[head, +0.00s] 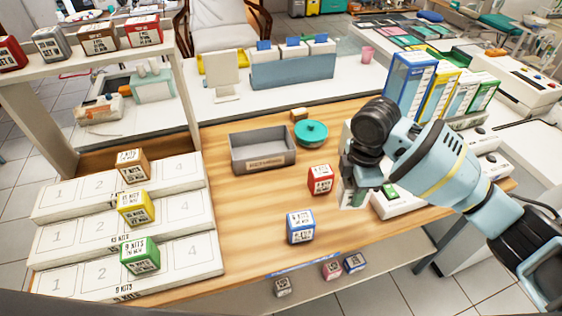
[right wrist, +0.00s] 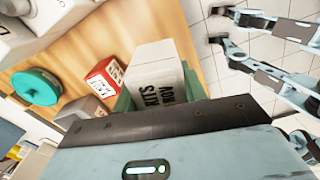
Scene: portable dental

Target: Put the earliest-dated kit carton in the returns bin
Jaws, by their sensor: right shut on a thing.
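My right gripper (head: 354,194) is above the table, right of the red carton. In the right wrist view it is shut on a white-faced carton (right wrist: 157,78) with black print; "KITS" and "NOV" are partly legible. In the head view that carton is mostly hidden by the gripper. The grey open bin (head: 262,168), apparently empty, stands left of the gripper; its label is too small to read. A red carton (head: 320,180) and a blue carton (head: 300,227) stand on the table. Orange (head: 133,167), yellow (head: 136,208) and green (head: 140,255) cartons sit on the stepped rack. My left gripper is out of view.
A teal lidded bowl (head: 311,134) and a small brown block (head: 299,114) stand near the bin. Several cartons line the upper shelf (head: 75,62) at left. Grey, pink and blue cartons lie below the table's front edge. Tall boxes (head: 408,85) stand behind my right arm.

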